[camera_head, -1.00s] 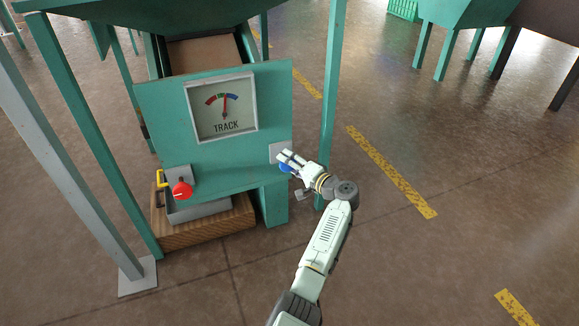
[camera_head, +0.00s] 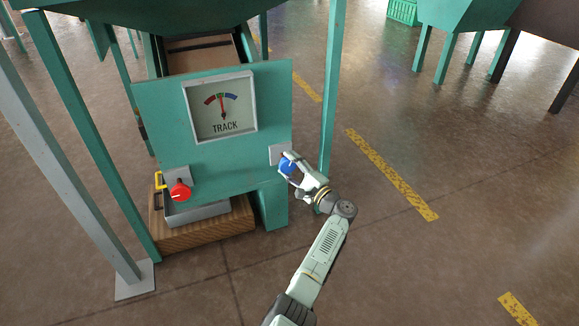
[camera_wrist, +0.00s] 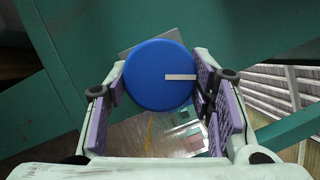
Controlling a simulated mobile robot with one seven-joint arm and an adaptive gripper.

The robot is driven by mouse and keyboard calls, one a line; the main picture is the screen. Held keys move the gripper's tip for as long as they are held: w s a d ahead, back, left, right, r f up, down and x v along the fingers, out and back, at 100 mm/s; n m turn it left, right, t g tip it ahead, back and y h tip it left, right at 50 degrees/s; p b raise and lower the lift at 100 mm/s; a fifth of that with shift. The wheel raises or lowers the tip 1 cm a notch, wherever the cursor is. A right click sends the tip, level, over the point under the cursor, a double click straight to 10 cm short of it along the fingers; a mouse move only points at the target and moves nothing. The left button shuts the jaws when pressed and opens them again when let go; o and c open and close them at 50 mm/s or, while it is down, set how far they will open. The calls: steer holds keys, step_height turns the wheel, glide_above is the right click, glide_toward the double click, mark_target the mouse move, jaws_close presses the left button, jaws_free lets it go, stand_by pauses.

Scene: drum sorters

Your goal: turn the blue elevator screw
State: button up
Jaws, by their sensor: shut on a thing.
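The blue elevator screw (camera_head: 287,166) is a round blue knob on a light plate at the right side of the green panel (camera_head: 160,120). In the wrist view the knob (camera_wrist: 158,76) shows its round face, with a white line pointing right. My gripper (camera_head: 291,168) is at the knob, its purple-padded fingers (camera_wrist: 158,88) on the left and right sides of it. It is shut on the knob. A gauge marked TRACK (camera_head: 220,108) is on the panel; its needle leans slightly left of upright.
A grey tray (camera_head: 198,213) sits on a wooden block below. A green post (camera_head: 332,90) stands close to the right of the panel. The floor to the right is open.

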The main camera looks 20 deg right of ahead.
steer(key=shift+m, duration=0.3)
steer(key=o, duration=1.1)
steer(key=v, duration=1.2)
